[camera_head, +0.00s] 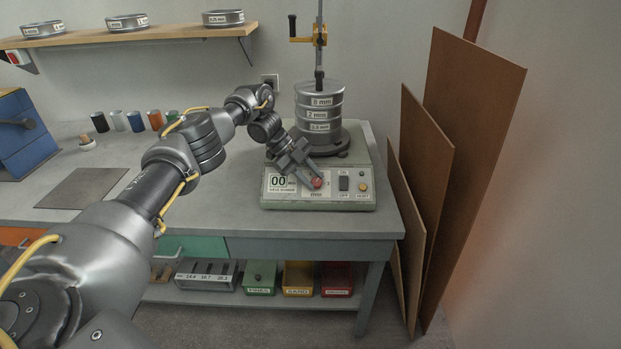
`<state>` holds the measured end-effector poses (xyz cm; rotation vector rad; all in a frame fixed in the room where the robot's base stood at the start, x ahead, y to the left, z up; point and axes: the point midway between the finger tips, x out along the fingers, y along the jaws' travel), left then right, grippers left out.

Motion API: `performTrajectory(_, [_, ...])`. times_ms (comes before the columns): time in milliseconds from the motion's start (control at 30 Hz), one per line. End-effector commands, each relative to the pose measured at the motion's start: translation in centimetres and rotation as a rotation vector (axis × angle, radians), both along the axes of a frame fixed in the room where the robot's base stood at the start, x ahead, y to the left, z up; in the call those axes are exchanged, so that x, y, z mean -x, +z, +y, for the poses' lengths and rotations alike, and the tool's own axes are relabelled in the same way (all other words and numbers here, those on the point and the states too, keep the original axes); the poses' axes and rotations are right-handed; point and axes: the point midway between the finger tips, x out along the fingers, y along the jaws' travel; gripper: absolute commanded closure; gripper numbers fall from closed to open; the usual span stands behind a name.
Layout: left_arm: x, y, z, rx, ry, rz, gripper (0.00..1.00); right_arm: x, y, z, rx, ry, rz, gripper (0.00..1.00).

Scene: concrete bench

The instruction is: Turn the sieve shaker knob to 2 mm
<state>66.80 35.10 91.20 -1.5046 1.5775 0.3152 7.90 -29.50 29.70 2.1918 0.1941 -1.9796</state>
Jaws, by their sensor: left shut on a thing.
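The sieve shaker (365,171) stands on the right part of the bench. It carries a stack of metal sieves (319,108) with labels, of which "2 mm" is one. Its sloping front panel has a display reading "00", a red knob (317,183) left of a dark switch, and an orange button. My left gripper (312,180) reaches down from the upper left and is shut on the red knob. The fingers hide part of the knob and of the dial marks, so I cannot read its setting. My right gripper is not in view.
A wall shelf (150,35) holds several labelled sieves. Several small coloured jars (136,121), a dark mat (84,188) and a blue cabinet (22,132) are on the bench at left. Brown boards (470,110) lean on the wall at right. Bins stand below.

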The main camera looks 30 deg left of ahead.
Motion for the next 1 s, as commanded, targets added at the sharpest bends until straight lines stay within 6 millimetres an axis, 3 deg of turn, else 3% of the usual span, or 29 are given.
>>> performTrajectory(367, [0.1, -0.2, -0.3, 0.000, -0.008, 0.006, 0.94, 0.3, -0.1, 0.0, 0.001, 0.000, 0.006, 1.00])
performTrajectory(400, [0.2, -0.2, -0.3, 0.001, -0.009, 0.007, 0.70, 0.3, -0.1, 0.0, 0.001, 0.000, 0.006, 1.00])
performTrajectory(567, [0.2, -0.2, -0.2, 0.000, -0.006, 0.005, 0.50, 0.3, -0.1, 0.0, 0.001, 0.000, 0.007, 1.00])
performTrajectory(1000, [0.2, 0.8, 0.7, -0.002, -0.003, 0.001, 0.50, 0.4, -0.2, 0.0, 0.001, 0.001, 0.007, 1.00])
